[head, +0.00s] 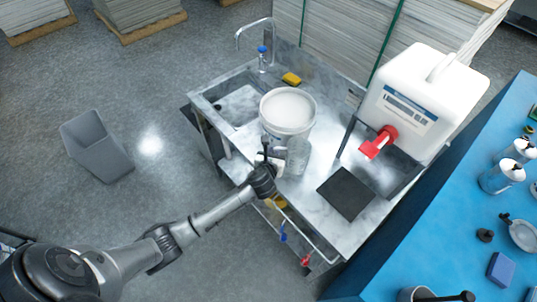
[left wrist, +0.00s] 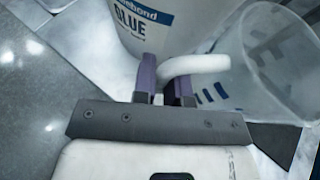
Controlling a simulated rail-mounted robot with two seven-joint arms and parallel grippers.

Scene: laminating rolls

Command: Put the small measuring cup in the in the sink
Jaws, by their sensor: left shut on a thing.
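My left gripper (head: 268,158) is over the front part of the grey worktop, shut on the handle of the clear measuring cup (head: 298,155). In the left wrist view the fingers (left wrist: 165,82) close on the cup's white handle (left wrist: 197,64). The clear cup body (left wrist: 278,62), with blue marks, extends to the right of the fingers. A white glue bucket (head: 287,113) stands right behind the gripper and cup. The sink basin (head: 238,104) is left of the bucket, at the back left of the worktop. My right gripper is not in view.
A tap (head: 240,38), a blue-capped bottle (head: 262,60) and a yellow sponge (head: 291,78) are near the sink's back edge. A white canister (head: 425,95) with a red tap and a dark mat (head: 345,193) are to the right. The bucket is close beside the basin.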

